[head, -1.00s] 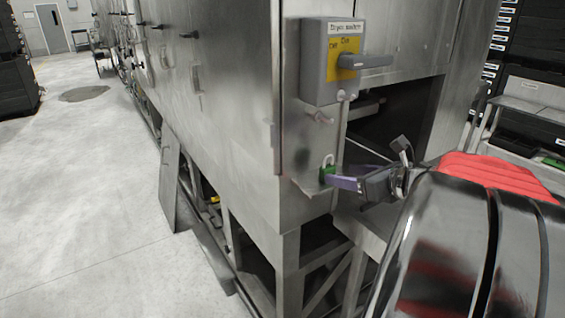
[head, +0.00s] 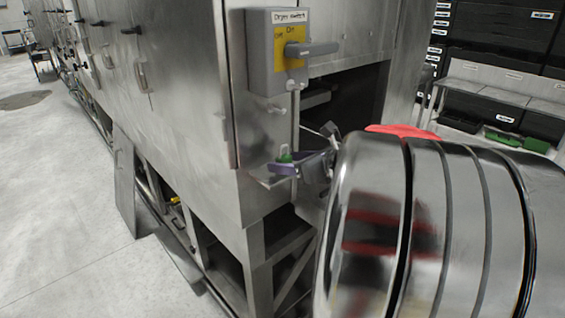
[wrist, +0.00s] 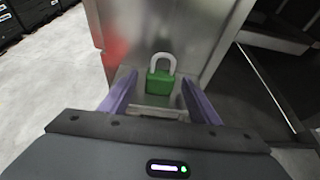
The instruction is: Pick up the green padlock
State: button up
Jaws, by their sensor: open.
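The green padlock (wrist: 160,82) has a pale shackle and stands upright on a small metal ledge against the steel cabinet in the wrist view. My gripper (wrist: 160,103) is open, with one purple finger on each side of the padlock. I cannot tell whether the fingers touch it. In the head view the padlock (head: 285,158) is mostly hidden behind my gripper (head: 281,165), on the ledge below the dryer switch.
The dryer switch box (head: 278,52) with a grey handle is on the cabinet above the padlock. A dark opening (head: 345,115) lies to the right. Free floor (head: 60,200) is at the left.

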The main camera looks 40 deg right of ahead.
jog(key=shift+c, duration=0.2)
jog(key=c, duration=1.1)
jog(key=shift+r, duration=0.1)
jog(key=shift+c, duration=0.2)
jog(key=shift+s+r, duration=0.25)
jog(key=shift+r, duration=0.2)
notch_tip(320, 180, up, 6)
jog(key=s, duration=1.9)
jog(key=shift+s+d, duration=0.25)
jog(key=shift+d, duration=0.05)
